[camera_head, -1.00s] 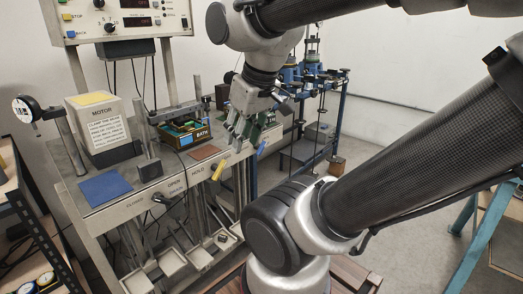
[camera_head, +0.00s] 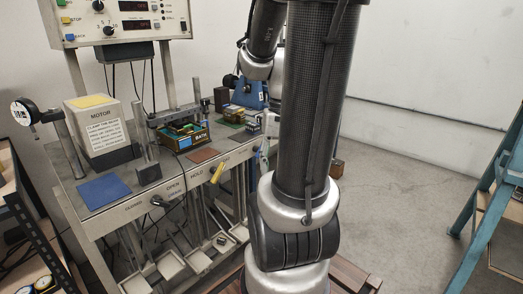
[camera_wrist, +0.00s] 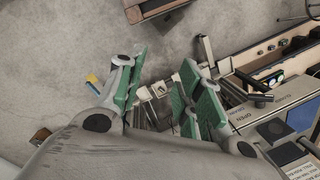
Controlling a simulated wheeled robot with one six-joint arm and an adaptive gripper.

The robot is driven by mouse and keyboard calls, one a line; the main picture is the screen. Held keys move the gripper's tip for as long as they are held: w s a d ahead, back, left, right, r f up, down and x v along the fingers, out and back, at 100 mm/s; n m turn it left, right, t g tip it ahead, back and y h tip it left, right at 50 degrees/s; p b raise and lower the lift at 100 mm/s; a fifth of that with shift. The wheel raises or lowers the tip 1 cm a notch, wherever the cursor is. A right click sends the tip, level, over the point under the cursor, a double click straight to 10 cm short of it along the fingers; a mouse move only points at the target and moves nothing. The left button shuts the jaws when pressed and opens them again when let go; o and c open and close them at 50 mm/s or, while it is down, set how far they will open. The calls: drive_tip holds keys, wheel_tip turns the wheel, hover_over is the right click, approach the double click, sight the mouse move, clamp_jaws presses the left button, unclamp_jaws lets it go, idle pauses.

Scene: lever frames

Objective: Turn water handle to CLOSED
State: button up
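A bench front with lever slots (camera_head: 150,205) carries printed words including CLOSED, OPEN and HOLD. Which lever is the water handle, I cannot tell. My gripper (camera_wrist: 162,88) shows in the wrist view with green-padded fingers spread apart. Small pale parts lie beyond the gap; nothing is visibly gripped. A dark bar lever (camera_wrist: 248,87) is to the right of the fingers, near the word OPEN.
The bench top holds a motor box (camera_head: 98,128), a blue mat (camera_head: 104,189), a bath unit (camera_head: 186,136) and a brown mat (camera_head: 203,155). A control panel (camera_head: 120,18) stands above. A blue-green frame (camera_head: 488,195) is at right; the floor before it is clear.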

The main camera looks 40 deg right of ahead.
wheel_tip(320, 180, down, 7)
drive_tip(key=m+t+y, duration=0.1)
drive_tip(key=m+y, duration=0.4)
drive_tip(key=m, duration=0.3)
drive_tip(key=m+t+h, duration=0.6)
drive_tip(key=m+t, duration=1.1)
drive_tip(key=m, duration=1.2)
approach(258, 150)
drive_tip(key=w+d, duration=0.2)
drive_tip(key=w, duration=0.5)
drive_tip(key=w+a, duration=0.1)
drive_tip(key=w, duration=0.1)
drive_tip(key=shift+w, duration=0.2)
drive_tip(key=shift+c, duration=0.2)
clamp_jaws()
